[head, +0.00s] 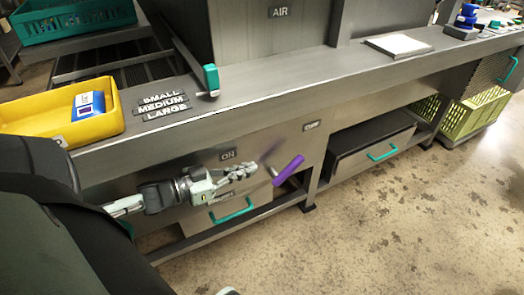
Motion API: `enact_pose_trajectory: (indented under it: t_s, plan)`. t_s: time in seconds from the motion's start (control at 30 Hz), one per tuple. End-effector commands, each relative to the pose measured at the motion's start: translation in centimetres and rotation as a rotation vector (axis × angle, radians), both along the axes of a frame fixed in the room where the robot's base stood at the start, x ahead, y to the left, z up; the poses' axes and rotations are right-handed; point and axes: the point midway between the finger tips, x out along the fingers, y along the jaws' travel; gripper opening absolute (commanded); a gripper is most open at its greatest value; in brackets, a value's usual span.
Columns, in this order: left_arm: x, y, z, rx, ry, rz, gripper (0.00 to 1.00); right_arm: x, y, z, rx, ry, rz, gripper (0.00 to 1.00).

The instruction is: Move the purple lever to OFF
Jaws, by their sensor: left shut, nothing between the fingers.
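The purple lever (288,169) sticks out from the front of the steel bench, its handle tilted up to the right. A fainter purple smear on the panel above it looks like a reflection. The ON label (228,155) is up and left of the lever. A second small label (311,126), too small to read surely, is up and right of it. My left gripper (250,169) is shut and empty, just left of the lever, below the ON label. I cannot tell whether it touches the lever. My right gripper is not in view.
A drawer with a teal handle (232,210) lies below my left gripper; another teal handle (382,152) is further right. On the bench are a yellow tray (100,127), a teal-handled lever (212,80) and a white plate (399,44).

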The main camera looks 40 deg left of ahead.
Motion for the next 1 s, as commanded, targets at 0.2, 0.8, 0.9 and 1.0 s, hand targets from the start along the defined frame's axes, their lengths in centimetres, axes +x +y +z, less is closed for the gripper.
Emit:
enact_pose_trajectory:
  t_s: [0.2, 0.8, 0.9, 1.0]
  plan:
    - [-1.0, 0.4, 0.2, 0.001, -0.001, 0.0, 0.0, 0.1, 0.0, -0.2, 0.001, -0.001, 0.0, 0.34]
    - [-0.7, 2.0, -8.6, 0.197, 0.311, 0.399, 0.0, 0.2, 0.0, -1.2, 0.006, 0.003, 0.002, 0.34]
    - [-2.4, 0.7, -12.1, 0.265, 0.497, 0.474, 0.0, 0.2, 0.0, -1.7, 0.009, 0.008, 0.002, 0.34]
    - [-5.0, -1.9, -15.0, 0.329, 0.708, 0.492, 0.0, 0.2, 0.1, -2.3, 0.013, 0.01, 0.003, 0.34]
